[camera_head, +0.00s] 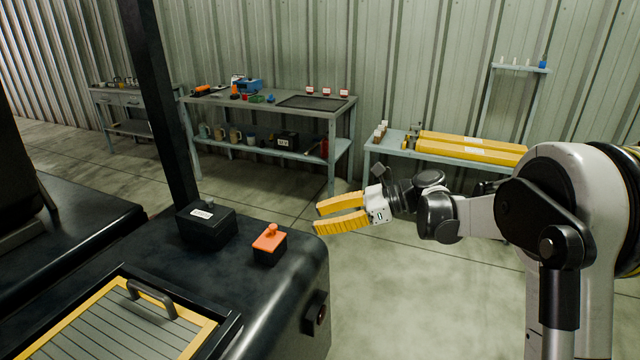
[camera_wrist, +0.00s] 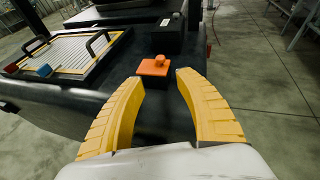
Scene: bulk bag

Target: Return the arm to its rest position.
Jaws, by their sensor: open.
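My gripper (camera_head: 318,215) has yellow ribbed fingers and is open and empty. It is held in the air beside the right end of the black machine top (camera_head: 225,285), with my arm stretched out from the right. In the wrist view, my gripper (camera_wrist: 160,76) points toward an orange-topped black box (camera_wrist: 154,66), which shows between and beyond the fingertips. In the head view, that orange-topped box (camera_head: 269,243) sits on the machine top, left of and below the fingers and apart from them.
A black labelled box (camera_head: 207,225) stands beside a dark post (camera_head: 160,100). A yellow-framed slatted panel (camera_head: 135,325) with a handle is at front left. Workbenches (camera_head: 270,105) line the back wall; one at right bears long yellow cases (camera_head: 470,148). The floor (camera_head: 420,290) below my arm is clear.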

